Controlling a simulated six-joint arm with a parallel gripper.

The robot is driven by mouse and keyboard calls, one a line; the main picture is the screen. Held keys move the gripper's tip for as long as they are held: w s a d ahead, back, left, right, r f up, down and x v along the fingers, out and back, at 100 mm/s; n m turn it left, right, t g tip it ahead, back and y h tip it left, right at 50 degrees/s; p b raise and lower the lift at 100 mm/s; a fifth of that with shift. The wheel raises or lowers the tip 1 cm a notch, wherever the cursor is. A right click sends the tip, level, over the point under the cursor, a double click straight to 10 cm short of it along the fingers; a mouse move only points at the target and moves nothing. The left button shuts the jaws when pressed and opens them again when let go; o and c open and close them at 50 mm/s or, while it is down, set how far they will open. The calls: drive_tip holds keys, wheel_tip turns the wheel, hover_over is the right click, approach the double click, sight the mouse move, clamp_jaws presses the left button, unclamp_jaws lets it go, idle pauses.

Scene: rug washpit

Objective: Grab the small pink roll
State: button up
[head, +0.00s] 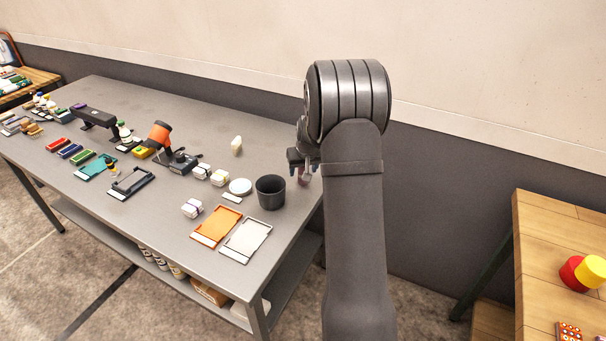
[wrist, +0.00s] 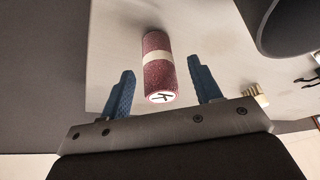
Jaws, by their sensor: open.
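The small pink roll (wrist: 160,74) shows in the wrist view as a dusky pink cylinder with a pale band around its middle and a white end bearing a dark mark. It lies on the grey table (wrist: 113,80). My gripper (wrist: 165,84) is open, with one blue finger on each side of the roll and a visible gap to each. In the head view my gripper (head: 303,165) is at the table's right end near the wall, and the roll is mostly hidden there by my arm.
A dark round pot (head: 271,192) stands close to my gripper; it also shows at the upper right of the wrist view (wrist: 285,22). A white round lid (head: 240,186), an orange tray (head: 215,226) and a white tray (head: 246,240) lie nearby. Several tools crowd the table's left part.

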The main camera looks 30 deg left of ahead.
drive_tip(key=x, duration=0.3)
drive_tip(key=shift+f, duration=0.2)
drive_tip(key=c, duration=1.1)
drive_tip(key=shift+o, duration=0.2)
drive_tip(key=shift+r, duration=0.1)
